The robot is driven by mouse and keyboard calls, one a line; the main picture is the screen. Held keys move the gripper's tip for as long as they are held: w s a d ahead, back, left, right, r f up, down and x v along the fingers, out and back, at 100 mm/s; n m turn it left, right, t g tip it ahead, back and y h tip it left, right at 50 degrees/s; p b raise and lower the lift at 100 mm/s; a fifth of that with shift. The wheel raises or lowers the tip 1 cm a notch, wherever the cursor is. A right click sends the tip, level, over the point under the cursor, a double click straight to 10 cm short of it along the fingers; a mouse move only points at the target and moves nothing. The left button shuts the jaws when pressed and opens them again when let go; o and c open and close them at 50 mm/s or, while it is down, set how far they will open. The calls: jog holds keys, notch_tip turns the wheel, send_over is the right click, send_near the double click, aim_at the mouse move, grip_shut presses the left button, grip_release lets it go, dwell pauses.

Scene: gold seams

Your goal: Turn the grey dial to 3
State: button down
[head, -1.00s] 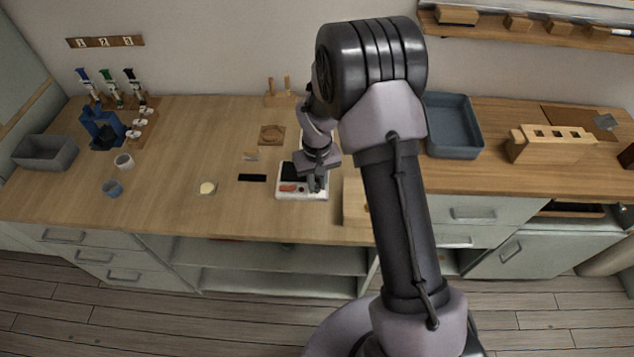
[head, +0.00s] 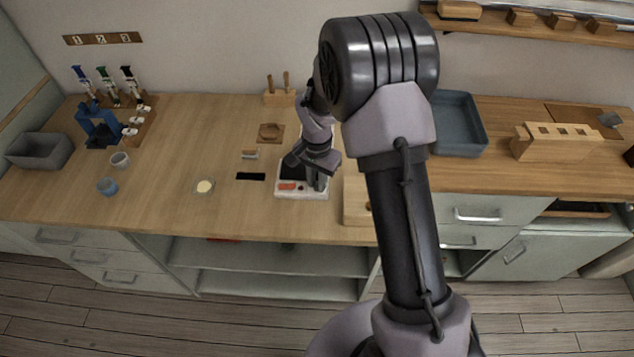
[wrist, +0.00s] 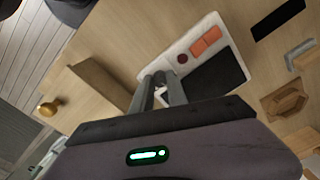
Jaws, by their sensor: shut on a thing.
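A white device (head: 287,195) with a black plate, an orange-red panel and a small dark red button sits on the counter near its front edge. It also shows in the wrist view (wrist: 222,42), with the orange-red panel (wrist: 205,40) and the red button (wrist: 182,58). My gripper (head: 318,188) points down at the device's right front part. In the wrist view my gripper's fingers (wrist: 160,77) are close together at the device's corner, beside the red button. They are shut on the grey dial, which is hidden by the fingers. Its marks and setting cannot be read.
A wooden board or block (head: 355,205) stands close to the right of the device. A blue-grey tray (head: 460,125) stands at the right. The counter left of the device is mostly free.

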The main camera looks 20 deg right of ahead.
aim_at(317, 184)
jog(key=m+b, duration=0.2)
jog(key=m, duration=0.5)
jog(key=shift+f, duration=0.1)
jog(key=m+b, duration=0.3)
jog(key=m, duration=0.3)
jog(key=shift+m, duration=0.7)
jog(key=c, duration=1.3)
grip_release()
notch_tip(317, 184, up, 18)
jog(key=p, duration=0.7)
jog(key=shift+f, duration=0.15)
